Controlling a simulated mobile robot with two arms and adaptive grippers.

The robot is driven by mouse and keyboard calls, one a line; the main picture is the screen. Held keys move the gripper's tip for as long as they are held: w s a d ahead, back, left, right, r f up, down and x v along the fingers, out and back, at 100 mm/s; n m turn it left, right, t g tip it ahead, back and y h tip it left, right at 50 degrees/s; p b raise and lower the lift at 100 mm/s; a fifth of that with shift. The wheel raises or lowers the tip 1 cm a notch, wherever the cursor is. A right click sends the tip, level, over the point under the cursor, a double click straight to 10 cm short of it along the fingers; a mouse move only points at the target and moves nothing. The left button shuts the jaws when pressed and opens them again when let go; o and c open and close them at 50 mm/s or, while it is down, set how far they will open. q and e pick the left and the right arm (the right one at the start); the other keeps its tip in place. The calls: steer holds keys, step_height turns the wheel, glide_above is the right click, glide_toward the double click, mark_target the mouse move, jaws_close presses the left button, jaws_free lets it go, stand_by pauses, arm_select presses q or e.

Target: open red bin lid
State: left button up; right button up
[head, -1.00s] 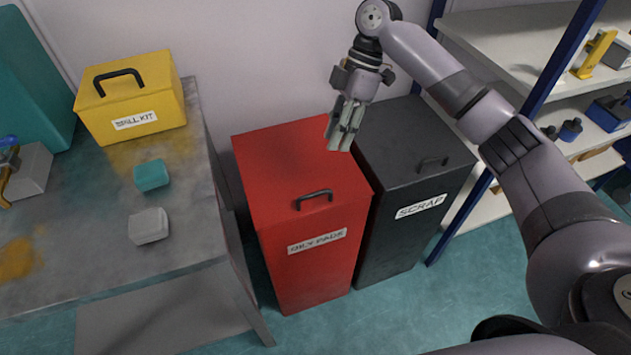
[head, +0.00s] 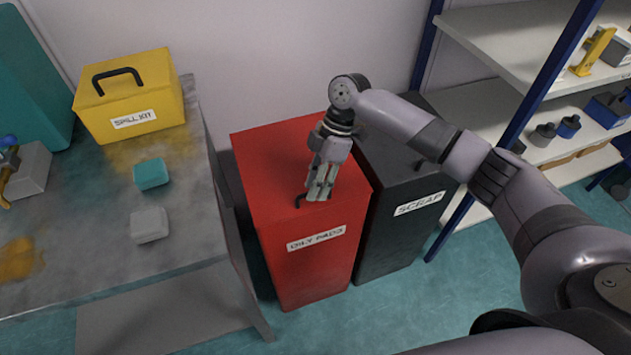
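The red bin (head: 308,265) labelled "OILY PADS" stands on the floor between the bench and a dark bin. Its red lid (head: 265,165) is down. The lid's dark handle (head: 299,201) sits near the front edge; only its left end shows, the rest is hidden by my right gripper. My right gripper (head: 319,196) points down over the lid with its fingertips at the handle. I cannot tell whether the fingers are around the handle or only in front of it, or whether they are closed. My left gripper is not in view.
The dark "SCRAP" bin (head: 400,236) stands close against the right of the red bin, under my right arm. The metal bench (head: 95,215) on the left holds a yellow spill kit box (head: 135,93). Shelving (head: 490,99) stands at right; a wall is behind.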

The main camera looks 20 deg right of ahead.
jaws_close()
stand_by(0.8)
